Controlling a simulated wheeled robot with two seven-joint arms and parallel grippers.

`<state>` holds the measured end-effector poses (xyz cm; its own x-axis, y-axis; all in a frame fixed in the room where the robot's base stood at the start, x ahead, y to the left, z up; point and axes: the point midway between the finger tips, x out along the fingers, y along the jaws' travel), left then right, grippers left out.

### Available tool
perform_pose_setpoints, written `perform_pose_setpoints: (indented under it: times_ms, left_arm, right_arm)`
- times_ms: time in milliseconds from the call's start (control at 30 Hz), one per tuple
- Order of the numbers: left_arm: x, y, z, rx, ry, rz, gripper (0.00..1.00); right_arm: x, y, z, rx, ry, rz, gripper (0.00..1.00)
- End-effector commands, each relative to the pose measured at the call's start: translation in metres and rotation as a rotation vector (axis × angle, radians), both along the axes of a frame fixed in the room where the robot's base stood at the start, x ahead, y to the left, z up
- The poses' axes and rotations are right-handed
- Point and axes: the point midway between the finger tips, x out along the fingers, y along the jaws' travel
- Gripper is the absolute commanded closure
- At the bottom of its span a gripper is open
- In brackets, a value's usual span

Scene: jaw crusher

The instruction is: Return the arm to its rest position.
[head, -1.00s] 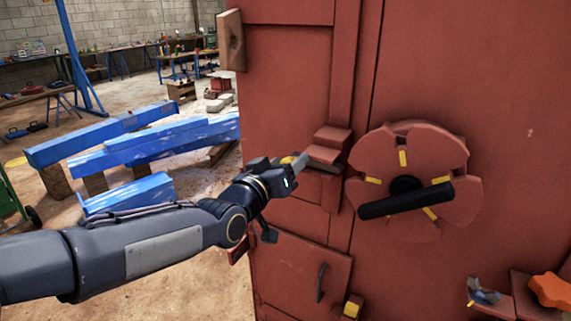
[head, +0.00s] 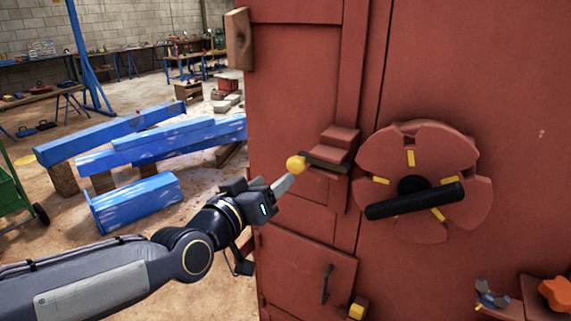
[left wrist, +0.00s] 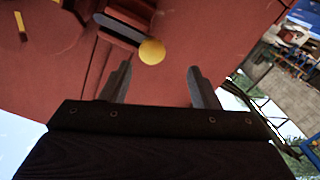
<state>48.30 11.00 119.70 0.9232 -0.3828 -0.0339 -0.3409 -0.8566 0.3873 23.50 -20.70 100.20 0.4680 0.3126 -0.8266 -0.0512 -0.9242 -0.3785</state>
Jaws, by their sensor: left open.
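My left gripper (head: 284,184) is in front of the red machine (head: 300,90), just below and left of a yellow knob (head: 297,164). The knob sits at the end of a dark lever (head: 325,166) that comes out of a red block on the machine's front. In the left wrist view my left gripper's fingers (left wrist: 158,85) stand apart with nothing between them. The yellow knob (left wrist: 152,51) lies beyond the fingertips there, apart from them. My right gripper is not in view.
A notched red disc with a black handle (head: 413,201) is right of the lever. A small door with a handle (head: 326,284) is below. Blue beams (head: 150,135) lie on blocks at left. An orange knob (head: 557,294) is at bottom right. Sandy floor lies open at left.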

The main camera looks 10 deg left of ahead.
Motion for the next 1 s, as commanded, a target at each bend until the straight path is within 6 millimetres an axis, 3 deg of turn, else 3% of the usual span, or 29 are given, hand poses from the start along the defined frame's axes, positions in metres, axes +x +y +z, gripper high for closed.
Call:
perform_pose_setpoints:
  times_ms: [67,167,300,500,600,733,1000]
  left_arm:
    - [-0.012,0.019,-0.016,0.011,0.075,0.009,0.45]
    - [-0.046,0.049,-0.053,0.041,0.244,0.01,0.45]
    - [-0.117,0.08,-0.113,0.095,0.521,0.003,0.45]
    - [-0.21,0.095,-0.173,0.149,0.832,-0.002,0.45]
    - [-0.236,0.096,-0.188,0.161,0.921,-0.004,0.45]
    - [-0.249,0.095,-0.195,0.167,0.965,-0.007,0.45]
    - [-0.249,0.095,-0.195,0.167,0.966,-0.01,0.45]
  right_arm:
    - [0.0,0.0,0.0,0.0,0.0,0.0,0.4]
    - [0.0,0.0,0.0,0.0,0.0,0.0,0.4]
    - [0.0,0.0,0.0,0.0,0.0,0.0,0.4]
    - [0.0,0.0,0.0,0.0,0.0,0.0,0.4]
    - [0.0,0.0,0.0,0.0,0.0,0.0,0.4]
    - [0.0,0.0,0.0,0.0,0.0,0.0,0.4]
    - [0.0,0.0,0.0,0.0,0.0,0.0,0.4]
